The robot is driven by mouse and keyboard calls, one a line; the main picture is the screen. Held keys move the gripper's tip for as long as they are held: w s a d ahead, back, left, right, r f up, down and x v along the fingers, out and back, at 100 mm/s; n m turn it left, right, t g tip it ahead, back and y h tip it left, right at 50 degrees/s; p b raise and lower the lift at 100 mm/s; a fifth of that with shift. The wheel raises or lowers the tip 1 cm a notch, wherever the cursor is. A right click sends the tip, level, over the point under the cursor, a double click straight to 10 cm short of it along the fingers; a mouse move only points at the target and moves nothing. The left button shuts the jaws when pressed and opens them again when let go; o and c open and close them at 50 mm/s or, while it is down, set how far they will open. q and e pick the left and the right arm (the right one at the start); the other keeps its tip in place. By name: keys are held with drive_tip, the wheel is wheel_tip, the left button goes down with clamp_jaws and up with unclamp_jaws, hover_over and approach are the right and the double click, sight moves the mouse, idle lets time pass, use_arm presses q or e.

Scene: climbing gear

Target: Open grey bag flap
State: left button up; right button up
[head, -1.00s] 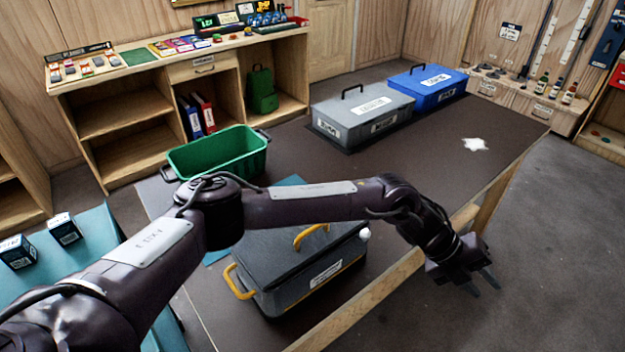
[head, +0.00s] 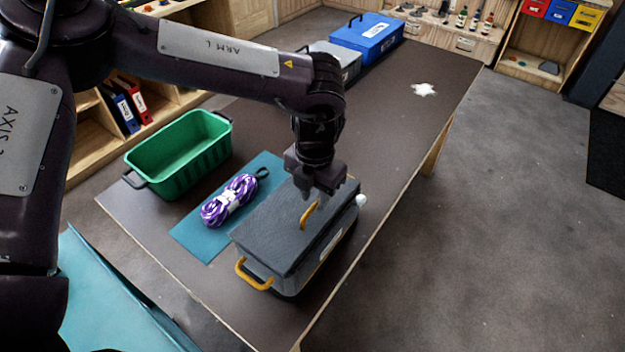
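The grey bag (head: 275,235) stands on the brown table, with its flat dark grey flap lying closed on top. A yellow handle (head: 309,214) stands up from the flap near its right edge, and another yellow handle (head: 252,275) is on the bag's near left end. My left gripper (head: 320,192) points down just above the flap handle, its two fingers apart. Whether the fingers touch the handle is hard to tell. The far part of the flap is partly hidden by the gripper. My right gripper is out of view.
A purple and white rope bundle (head: 229,200) lies on a teal mat (head: 195,240) left of the bag. A green crate (head: 180,155) stands further left. Grey (head: 345,62) and blue (head: 366,40) boxes are at the back.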

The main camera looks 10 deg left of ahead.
sight(313, 205)
use_arm(q)
wheel_tip(313, 205, down, 4)
drive_tip(key=shift+a+r+p, duration=0.15)
drive_tip(key=shift+r+p, duration=0.1)
drive_tip(key=shift+p, duration=0.15)
drive_tip(key=shift+f, duration=0.45)
clamp_jaws()
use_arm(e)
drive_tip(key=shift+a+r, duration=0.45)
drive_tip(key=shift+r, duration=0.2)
